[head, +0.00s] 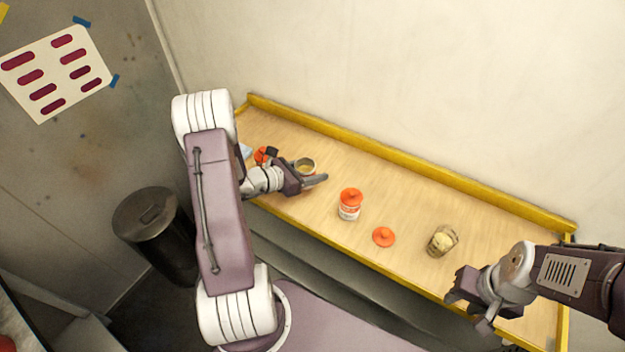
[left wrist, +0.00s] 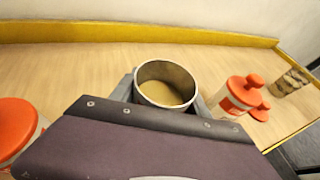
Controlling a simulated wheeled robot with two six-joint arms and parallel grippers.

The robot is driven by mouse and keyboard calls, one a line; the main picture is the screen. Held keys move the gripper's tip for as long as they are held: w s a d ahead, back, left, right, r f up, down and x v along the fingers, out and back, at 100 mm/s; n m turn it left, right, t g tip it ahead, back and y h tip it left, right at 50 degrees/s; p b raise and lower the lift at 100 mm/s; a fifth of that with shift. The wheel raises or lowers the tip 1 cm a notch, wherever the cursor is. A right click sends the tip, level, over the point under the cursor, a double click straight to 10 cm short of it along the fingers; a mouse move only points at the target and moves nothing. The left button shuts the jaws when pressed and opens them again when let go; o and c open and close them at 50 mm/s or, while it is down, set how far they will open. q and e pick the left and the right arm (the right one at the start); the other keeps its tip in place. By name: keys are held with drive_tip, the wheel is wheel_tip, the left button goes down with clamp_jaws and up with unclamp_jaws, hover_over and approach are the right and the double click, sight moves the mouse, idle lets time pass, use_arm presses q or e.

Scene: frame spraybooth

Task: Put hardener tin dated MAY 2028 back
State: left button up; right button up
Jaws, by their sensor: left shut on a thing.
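My left gripper (head: 306,181) is shut on an open, lidless tin (left wrist: 165,84) with tan contents, seen between the fingers in the left wrist view. The tin also shows in the head view (head: 305,164), upright at the bench's left part; I cannot tell whether it touches the bench. A white tin with an orange lid (head: 349,205) stands right of it. Another orange-lidded tin (head: 261,154) is partly hidden behind my left arm; it shows in the left wrist view (left wrist: 16,128). No date is readable. My right gripper (head: 470,302) is open and empty at the front edge.
A loose orange lid (head: 384,237) lies on the wooden bench (head: 405,205). A clear cup with pale contents (head: 441,241) stands to its right. A yellow rail (head: 400,165) runs along the back. A dark bin (head: 155,230) stands on the floor at left.

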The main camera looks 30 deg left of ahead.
use_arm(q)
wheel_tip(320, 180, down, 4)
drive_tip(key=shift+s+d+r, duration=0.1)
drive_tip(key=shift+s+r, duration=0.05)
drive_tip(key=shift+r, duration=0.1)
drive_tip(key=shift+s+f, duration=0.1)
drive_tip(key=shift+f, duration=0.25)
drive_tip(key=o, duration=1.5)
drive_tip(key=shift+r+p, duration=0.25)
drive_tip(key=shift+p, duration=0.05)
drive_tip(key=b+v, duration=0.1)
drive_tip(key=v, duration=1)
drive_tip(key=shift+f+b, duration=0.15)
drive_tip(key=shift+b, duration=0.25)
drive_tip(key=shift+s+a+r, duration=0.2)
drive_tip(key=shift+s+a, duration=0.1)
